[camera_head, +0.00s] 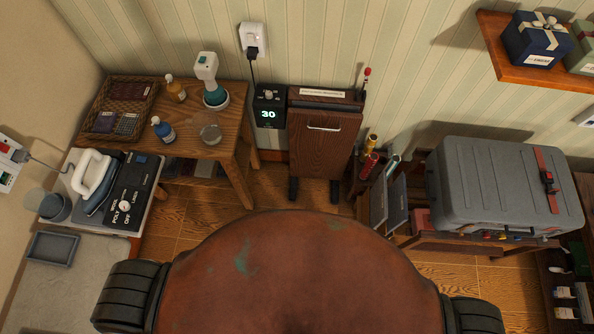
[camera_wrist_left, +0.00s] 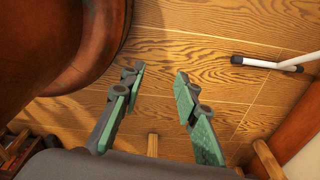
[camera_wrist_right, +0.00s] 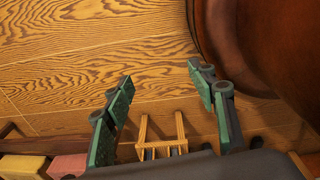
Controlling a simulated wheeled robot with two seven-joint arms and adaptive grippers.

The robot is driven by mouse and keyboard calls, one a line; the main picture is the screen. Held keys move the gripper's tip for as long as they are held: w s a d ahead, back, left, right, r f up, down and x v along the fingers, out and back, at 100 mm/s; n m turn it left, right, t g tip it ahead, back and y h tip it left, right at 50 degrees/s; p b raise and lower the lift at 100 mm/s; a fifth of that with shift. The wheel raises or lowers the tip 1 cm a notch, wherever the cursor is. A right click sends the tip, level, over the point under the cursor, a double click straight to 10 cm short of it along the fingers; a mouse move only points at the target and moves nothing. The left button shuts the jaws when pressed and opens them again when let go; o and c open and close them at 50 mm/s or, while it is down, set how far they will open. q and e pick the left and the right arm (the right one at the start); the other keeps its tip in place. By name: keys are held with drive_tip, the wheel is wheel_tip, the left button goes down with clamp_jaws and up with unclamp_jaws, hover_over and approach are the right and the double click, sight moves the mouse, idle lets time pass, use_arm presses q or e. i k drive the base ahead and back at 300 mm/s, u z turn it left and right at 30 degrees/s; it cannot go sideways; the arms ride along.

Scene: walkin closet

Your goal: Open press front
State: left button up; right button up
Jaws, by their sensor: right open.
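The trouser press (camera_head: 322,140) is a dark brown wooden cabinet standing upright on dark feet against the striped wall. Its front panel looks shut, with a pale metal bar handle (camera_head: 324,128) near the top. A label strip lies along its top edge. Neither gripper shows in the head view. My left gripper (camera_wrist_left: 158,75) is open and empty in the left wrist view, pointing over bare wooden floor. My right gripper (camera_wrist_right: 161,76) is open and empty in the right wrist view, also over the floor. Neither wrist view shows the press.
A wooden side table (camera_head: 227,148) with bottles and a basket stands left of the press. A control box (camera_head: 269,106) reading 30 hangs beside it. A grey suitcase (camera_head: 500,185) rests on a rack at right. A gift shelf (camera_head: 535,72) is above. Floor before the press is clear.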

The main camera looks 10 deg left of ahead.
sight(321, 142)
drive_tip(key=u, duration=0.35)
drive_tip(key=k, duration=0.75)
drive_tip(key=z, duration=0.35)
drive_tip(key=i, duration=0.7)
drive_tip(key=u, duration=0.4)
drive_tip(key=k, duration=0.5)
drive_tip(key=u, duration=1.1)
drive_tip(key=i, duration=0.95)
drive_tip(key=z, duration=1.1)
drive_tip(key=i, duration=0.4)
drive_tip(key=z, duration=0.45)
